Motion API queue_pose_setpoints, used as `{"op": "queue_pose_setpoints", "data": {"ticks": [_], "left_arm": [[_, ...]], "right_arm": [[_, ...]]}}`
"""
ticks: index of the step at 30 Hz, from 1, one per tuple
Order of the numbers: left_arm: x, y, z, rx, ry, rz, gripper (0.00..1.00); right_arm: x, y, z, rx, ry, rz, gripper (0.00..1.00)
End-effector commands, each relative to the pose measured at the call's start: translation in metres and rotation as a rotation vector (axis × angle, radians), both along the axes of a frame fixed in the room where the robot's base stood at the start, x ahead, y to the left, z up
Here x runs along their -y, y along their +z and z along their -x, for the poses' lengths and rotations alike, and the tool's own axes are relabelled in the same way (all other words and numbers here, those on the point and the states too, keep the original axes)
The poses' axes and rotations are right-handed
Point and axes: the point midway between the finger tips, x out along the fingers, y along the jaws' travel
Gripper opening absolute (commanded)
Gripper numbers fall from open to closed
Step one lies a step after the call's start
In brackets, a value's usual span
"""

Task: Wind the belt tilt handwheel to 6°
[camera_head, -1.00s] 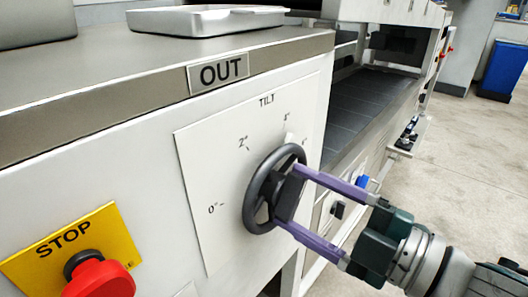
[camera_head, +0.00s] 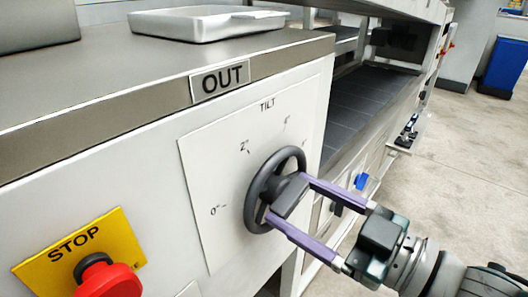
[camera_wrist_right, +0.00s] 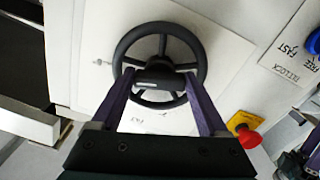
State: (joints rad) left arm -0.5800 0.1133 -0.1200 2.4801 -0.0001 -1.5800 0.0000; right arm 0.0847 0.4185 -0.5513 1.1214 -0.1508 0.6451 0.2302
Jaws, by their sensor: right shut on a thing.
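The dark grey belt tilt handwheel (camera_head: 252,195) stands on a white TILT dial plate (camera_head: 215,165) below the OUT sign. The 0° and 2° labels show to its left and upper left; a fainter label and a tick show above it, too small to read surely. I cannot make out the pointer. My right gripper (camera_head: 287,199) has its two purple fingers closed on the grip bar at the wheel's centre. The right wrist view also shows the fingers on either side of this bar, inside the handwheel rim (camera_wrist_right: 201,60).
A red STOP button (camera_head: 108,281) on a yellow plate (camera_head: 45,270) is at the lower left. A metal tray (camera_head: 200,27) lies on the worktop above. The dark belt (camera_head: 360,105) runs behind the wheel at right. Open floor (camera_head: 465,165) lies to the right.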

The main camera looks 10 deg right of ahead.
Motion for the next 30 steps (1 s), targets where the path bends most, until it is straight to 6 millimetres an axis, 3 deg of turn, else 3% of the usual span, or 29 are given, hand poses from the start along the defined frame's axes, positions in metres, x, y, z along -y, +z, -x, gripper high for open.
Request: {"op": "queue_pose_setpoints", "data": {"ticks": [19, 20, 25, 30], "left_arm": [[-0.0024, 0.0005, 0.0002, -0.001, -0.006, -0.01, 0.5], [-0.0026, 0.0005, 0.0001, -0.001, -0.006, -0.01, 0.5], [-0.0028, 0.0004, 0.0002, 0.0, -0.007, -0.011, 0.5], [-0.0027, 0.0004, 0.0002, 0.0, -0.007, -0.011, 0.5]], "right_arm": [[-0.0003, 0.0008, -0.0002, -0.029, 0.0, -0.042, 0.22], [-0.0002, 0.0008, -0.0001, -0.029, 0.0, -0.042, 0.81], [-0.0003, 0.0006, -0.0001, -0.028, 0.001, -0.039, 1.0], [-0.0002, 0.0004, 0.0001, -0.028, 0.0, -0.038, 1.0]]}}
